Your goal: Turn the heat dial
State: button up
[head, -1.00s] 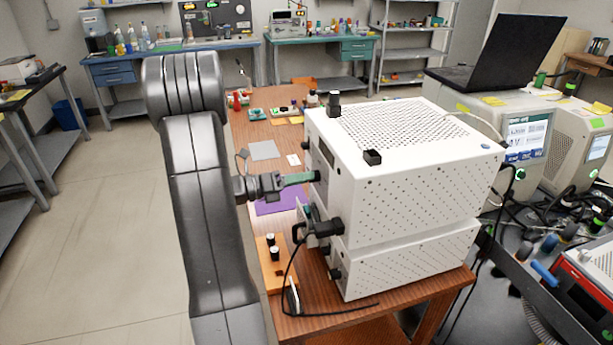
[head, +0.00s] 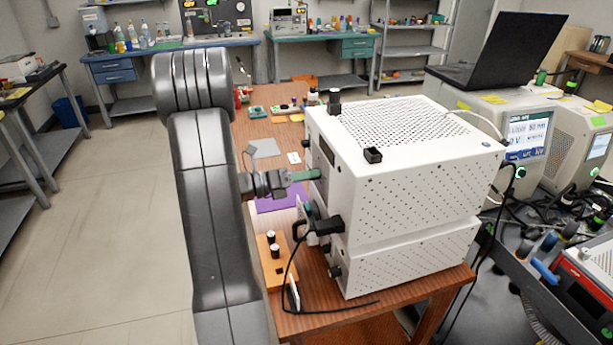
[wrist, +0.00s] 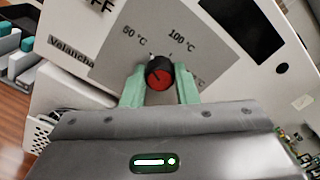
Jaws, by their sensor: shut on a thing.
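The heat dial (wrist: 160,72) is a round knob with a red face and a dark rim, on a grey label of the white machine's front panel. The label reads 50 °C and 100 °C, with the dial just below these marks in the wrist view. My gripper (wrist: 160,82) has its green fingers on both sides of the dial and is shut on it. In the head view my gripper (head: 305,175) reaches the front of the white machine (head: 415,190) from the left. The dial is hidden there. The dial's exact pointing is too small to read.
A black plug with a cable (head: 325,226) sticks out of the machine's front below my gripper. An orange block with dark knobs (head: 268,262) lies on the wooden table (head: 350,320). A purple mat (head: 276,199) lies beyond. A dark display (wrist: 245,27) is on the panel.

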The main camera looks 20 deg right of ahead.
jog(key=shift+f+m+b, duration=0.15)
jog(key=shift+m+b, duration=13.75)
jog(key=shift+b, duration=1.35)
jog(key=o, duration=1)
